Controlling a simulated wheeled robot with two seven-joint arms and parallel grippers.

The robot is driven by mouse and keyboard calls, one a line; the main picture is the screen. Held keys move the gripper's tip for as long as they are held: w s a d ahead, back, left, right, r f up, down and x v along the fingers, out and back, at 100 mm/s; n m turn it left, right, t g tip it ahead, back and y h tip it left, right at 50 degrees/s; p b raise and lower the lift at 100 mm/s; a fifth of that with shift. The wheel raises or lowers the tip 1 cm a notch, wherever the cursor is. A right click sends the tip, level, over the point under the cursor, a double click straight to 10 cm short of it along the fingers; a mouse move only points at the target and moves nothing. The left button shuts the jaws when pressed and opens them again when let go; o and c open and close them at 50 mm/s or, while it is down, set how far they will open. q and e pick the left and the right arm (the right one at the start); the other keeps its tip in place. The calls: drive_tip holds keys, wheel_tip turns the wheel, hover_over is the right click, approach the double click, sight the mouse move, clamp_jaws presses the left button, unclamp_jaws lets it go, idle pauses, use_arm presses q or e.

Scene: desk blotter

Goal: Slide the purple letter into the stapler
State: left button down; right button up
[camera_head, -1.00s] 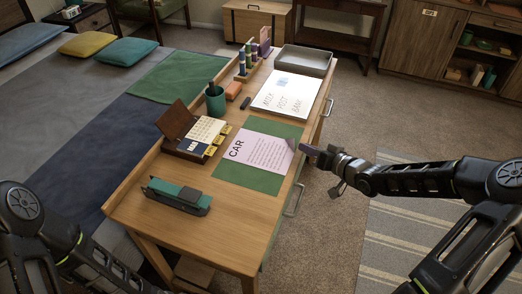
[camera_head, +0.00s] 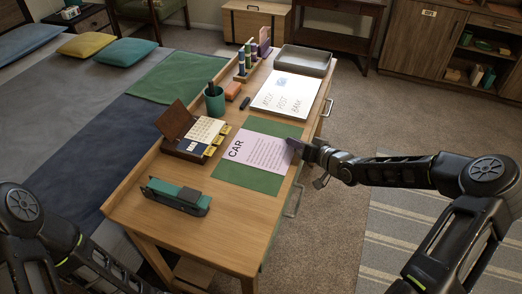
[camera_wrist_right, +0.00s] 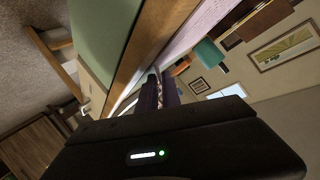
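The purple letter (camera_head: 262,153), headed CAR, lies on the green blotter (camera_head: 248,180) near the desk's right edge. The teal and dark stapler (camera_head: 174,194) lies at the desk's front left. My right gripper (camera_head: 292,143) is at the letter's right corner, its tips overlapping that corner. In the right wrist view its fingers (camera_wrist_right: 160,92) are close together at the letter's edge (camera_wrist_right: 200,30); whether they are shut on the paper is unclear. My left arm shows at the lower left, but its gripper is out of view.
A calendar box (camera_head: 190,137), green pen cup (camera_head: 214,100), orange block (camera_head: 232,88) and dark marker (camera_head: 245,103) stand along the desk's left side. A whiteboard (camera_head: 287,94) and grey tray (camera_head: 303,60) lie farther back. Bare desk surrounds the stapler.

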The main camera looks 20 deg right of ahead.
idle(0.4)
clamp_jaws()
wheel_tip(320, 180, up, 10)
drive_tip(key=p, duration=0.1)
drive_tip(key=shift+p, duration=0.35)
idle(0.7)
